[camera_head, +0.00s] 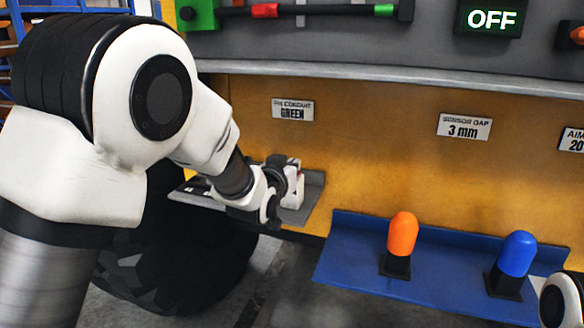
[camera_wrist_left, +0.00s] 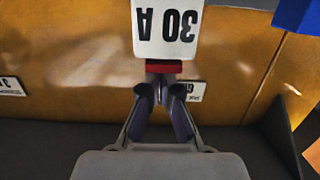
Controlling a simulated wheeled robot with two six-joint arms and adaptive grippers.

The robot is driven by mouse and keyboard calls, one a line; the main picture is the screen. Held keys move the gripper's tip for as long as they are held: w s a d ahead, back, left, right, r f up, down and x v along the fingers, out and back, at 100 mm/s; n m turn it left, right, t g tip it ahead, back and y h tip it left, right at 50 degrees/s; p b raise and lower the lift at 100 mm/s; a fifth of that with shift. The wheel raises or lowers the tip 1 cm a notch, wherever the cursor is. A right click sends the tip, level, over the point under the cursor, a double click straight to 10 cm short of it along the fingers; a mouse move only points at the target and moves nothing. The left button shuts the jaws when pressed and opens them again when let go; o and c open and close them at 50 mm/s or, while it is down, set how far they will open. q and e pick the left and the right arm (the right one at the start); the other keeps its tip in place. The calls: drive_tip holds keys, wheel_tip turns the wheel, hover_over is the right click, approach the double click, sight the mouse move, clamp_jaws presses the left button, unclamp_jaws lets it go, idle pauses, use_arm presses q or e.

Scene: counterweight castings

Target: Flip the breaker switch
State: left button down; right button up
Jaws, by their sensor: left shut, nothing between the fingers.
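The breaker is a white block marked 30 A (camera_wrist_left: 166,30) with a red strip (camera_wrist_left: 164,66) along its lower edge in the left wrist view, where its lettering appears upside down. In the head view the white breaker (camera_head: 295,190) stands on a small grey shelf, partly hidden by my left gripper (camera_head: 280,184). My left gripper (camera_wrist_left: 161,92) is shut and empty, its fingertips close beside the red strip. I cannot tell whether they touch it. The switch lever itself is not clearly visible. My right gripper is not in view.
The grey shelf (camera_head: 312,202) is fixed to a yellow panel (camera_head: 360,150). A blue shelf (camera_head: 350,255) to the right holds an orange-capped post (camera_head: 403,236) and a blue-capped post (camera_head: 517,254). Above, a display reads OFF (camera_head: 491,18). A large black tyre (camera_head: 180,265) is below.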

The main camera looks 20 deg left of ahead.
use_arm(q)
wheel_tip(320, 180, up, 4)
drive_tip(key=shift+f+p, duration=0.2)
drive_tip(key=shift+p, duration=0.35)
drive_tip(key=s+r+b, duration=0.3)
drive_tip(key=s+b, duration=0.1)
drive_tip(key=s, duration=0.5)
drive_tip(key=shift+a+r, duration=0.15)
drive_tip(key=shift+r, duration=0.05)
drive_tip(key=shift+f, duration=0.1)
